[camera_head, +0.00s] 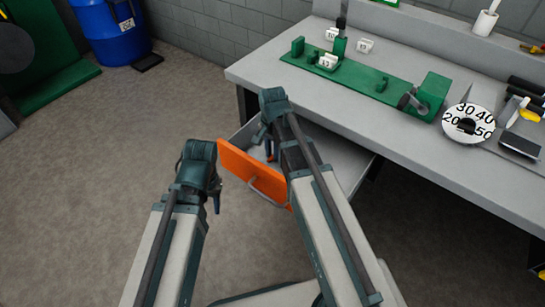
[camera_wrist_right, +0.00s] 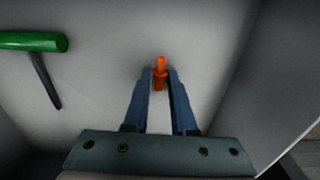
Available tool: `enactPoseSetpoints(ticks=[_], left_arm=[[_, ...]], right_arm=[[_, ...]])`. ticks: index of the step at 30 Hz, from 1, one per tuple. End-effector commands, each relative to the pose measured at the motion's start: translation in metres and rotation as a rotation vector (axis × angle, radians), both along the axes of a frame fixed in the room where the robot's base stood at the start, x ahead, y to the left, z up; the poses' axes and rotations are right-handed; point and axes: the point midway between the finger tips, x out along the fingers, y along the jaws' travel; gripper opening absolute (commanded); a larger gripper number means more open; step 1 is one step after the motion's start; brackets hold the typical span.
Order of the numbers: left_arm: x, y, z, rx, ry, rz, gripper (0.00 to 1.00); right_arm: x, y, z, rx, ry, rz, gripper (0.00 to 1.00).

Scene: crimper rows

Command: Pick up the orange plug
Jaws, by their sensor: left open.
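The orange plug (camera_wrist_right: 160,73) shows in the right wrist view, over the pale floor of the drawer, between the two fingertips of my right gripper (camera_wrist_right: 160,80). The fingertips are close on both sides of it; I cannot tell whether they touch it. In the head view my right gripper (camera_head: 269,151) reaches down into the open drawer and is mostly hidden by its own arm. My left gripper (camera_head: 216,200) is open and empty, out in front of the drawer on the left.
The open drawer (camera_head: 330,150) has an orange front (camera_head: 240,172) with a handle. A green-handled tool (camera_wrist_right: 35,42) lies in the drawer. The grey workbench (camera_head: 370,125) above carries a green fixture (camera_head: 375,85) and a round dial (camera_head: 468,123). Open floor lies to the left.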

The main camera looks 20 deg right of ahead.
Motion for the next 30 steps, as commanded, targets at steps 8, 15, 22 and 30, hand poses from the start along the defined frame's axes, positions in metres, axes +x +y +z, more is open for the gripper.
enactPoseSetpoints(ticks=[8,15,22,30], left_arm=[[0.0,0.0,0.0,0.0,0.0,0.0,0.44],[0.0,0.0,0.004,0.0,0.0,0.0,0.44],[0.0,0.0,0.023,0.0,0.0,0.0,0.44],[0.0,0.0,0.065,0.0,0.0,0.0,0.44]], right_arm=[[0.0,0.0,0.0,0.0,0.0,0.0,0.0],[0.0,0.0,0.004,0.0,0.0,0.0,0.0],[0.0,0.0,0.023,0.0,0.0,0.0,0.0],[0.0,0.0,0.065,0.0,0.0,0.0,0.0]])
